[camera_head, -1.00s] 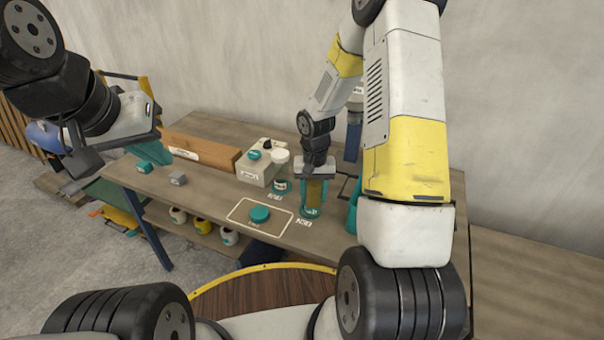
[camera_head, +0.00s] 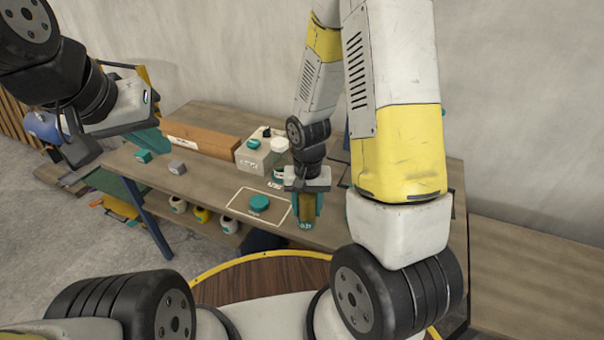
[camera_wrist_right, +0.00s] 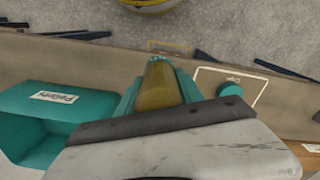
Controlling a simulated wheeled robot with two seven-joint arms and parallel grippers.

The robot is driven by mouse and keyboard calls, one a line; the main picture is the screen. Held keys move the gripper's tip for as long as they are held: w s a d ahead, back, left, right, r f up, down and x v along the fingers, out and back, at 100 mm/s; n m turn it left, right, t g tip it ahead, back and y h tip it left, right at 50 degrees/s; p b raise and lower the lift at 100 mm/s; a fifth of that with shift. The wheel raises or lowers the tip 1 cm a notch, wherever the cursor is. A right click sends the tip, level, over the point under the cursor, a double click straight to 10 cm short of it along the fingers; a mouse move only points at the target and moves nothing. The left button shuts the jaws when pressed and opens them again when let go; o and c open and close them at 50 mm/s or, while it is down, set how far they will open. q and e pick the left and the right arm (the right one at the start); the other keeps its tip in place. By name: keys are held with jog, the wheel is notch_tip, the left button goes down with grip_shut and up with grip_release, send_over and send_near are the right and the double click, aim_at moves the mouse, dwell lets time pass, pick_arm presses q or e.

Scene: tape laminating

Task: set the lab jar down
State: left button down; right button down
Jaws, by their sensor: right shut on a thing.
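The lab jar (camera_head: 305,206) is an upright amber-brown cylinder held in my right gripper (camera_head: 306,210). The teal fingers sit on either side of it, over the bench near its front edge. In the right wrist view the jar (camera_wrist_right: 158,88) shows between the two teal fingers of my right gripper (camera_wrist_right: 158,80). Whether its base touches the bench is hard to tell. My left gripper (camera_head: 78,150) hangs at the left of the head view, away from the jar; its fingers are only partly visible.
Left of the jar, a white outlined square (camera_head: 240,207) holds a teal round lid (camera_head: 259,203). A pale box (camera_head: 254,157) and a long brown box (camera_head: 200,141) stand behind. A teal bin (camera_wrist_right: 35,112) lies left in the wrist view. Small blocks (camera_head: 177,167) sit further left.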

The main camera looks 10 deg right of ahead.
jog(key=shift+w+d+f, duration=0.7)
jog(key=shift+w+f, duration=0.1)
jog(key=shift+w, duration=1.6)
jog(key=shift+w+d+f, duration=0.7)
jog(key=shift+w+f, duration=0.15)
jog(key=shift+w, duration=1.5)
jog(key=shift+w+d+f, duration=0.7)
jog(key=shift+w+f, duration=0.1)
jog(key=shift+w, duration=1.6)
jog(key=shift+f, duration=0.1)
jog(key=c, duration=0.8)
grip_release()
jog(key=shift+o, duration=0.2)
